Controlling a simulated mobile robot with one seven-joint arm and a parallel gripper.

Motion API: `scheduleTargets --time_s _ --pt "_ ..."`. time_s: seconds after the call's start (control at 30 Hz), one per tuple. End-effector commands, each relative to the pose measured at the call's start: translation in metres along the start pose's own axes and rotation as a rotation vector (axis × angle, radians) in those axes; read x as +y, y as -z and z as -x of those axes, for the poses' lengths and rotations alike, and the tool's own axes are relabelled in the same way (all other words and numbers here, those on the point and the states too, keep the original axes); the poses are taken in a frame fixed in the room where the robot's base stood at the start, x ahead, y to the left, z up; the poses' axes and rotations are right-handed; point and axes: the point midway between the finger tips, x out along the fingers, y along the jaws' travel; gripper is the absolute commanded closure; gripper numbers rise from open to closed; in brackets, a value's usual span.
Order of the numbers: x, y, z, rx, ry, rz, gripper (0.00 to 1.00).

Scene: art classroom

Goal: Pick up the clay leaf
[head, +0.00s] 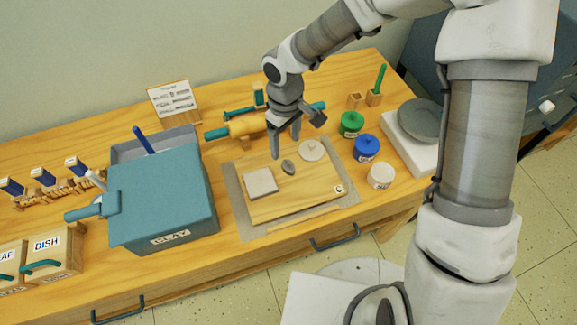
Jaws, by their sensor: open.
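A small dark grey leaf-shaped piece, which looks like the clay leaf (288,167), lies on the wooden board (290,203). My gripper (285,146) points down above the board, just behind the leaf in the picture. Its two fingers are apart with nothing seen between them. A pale square clay slab (260,183) lies to the left of the leaf. A pale round clay disc (311,151) lies to its right. I cannot tell the exact height of the fingertips above the board.
A teal bin labelled CLAY (165,200) stands left of the board. A rolling pin (247,127) lies behind it. Green (351,124), blue (366,148) and white (381,176) jars stand to the right, near a turntable (420,119). Labelled boxes (45,254) sit far left.

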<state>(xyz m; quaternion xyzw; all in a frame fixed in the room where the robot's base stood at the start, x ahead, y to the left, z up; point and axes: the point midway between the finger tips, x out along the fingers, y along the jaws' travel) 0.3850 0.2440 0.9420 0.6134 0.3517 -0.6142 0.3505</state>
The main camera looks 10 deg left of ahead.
Motion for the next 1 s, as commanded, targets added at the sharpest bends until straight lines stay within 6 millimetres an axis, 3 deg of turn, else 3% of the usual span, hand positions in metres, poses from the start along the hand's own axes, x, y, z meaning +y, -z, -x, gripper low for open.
scheduleTargets --time_s 0.13,0.43,0.7,1.0 --pt "-0.001 0.000 -0.029 -0.002 0.002 0.000 0.24" --pt "0.001 -0.001 -0.050 -0.001 0.001 -0.001 0.24" --pt "0.005 -0.003 -0.088 -0.001 0.001 0.000 0.24" --pt "0.006 -0.003 -0.094 0.000 -0.001 -0.001 0.24"
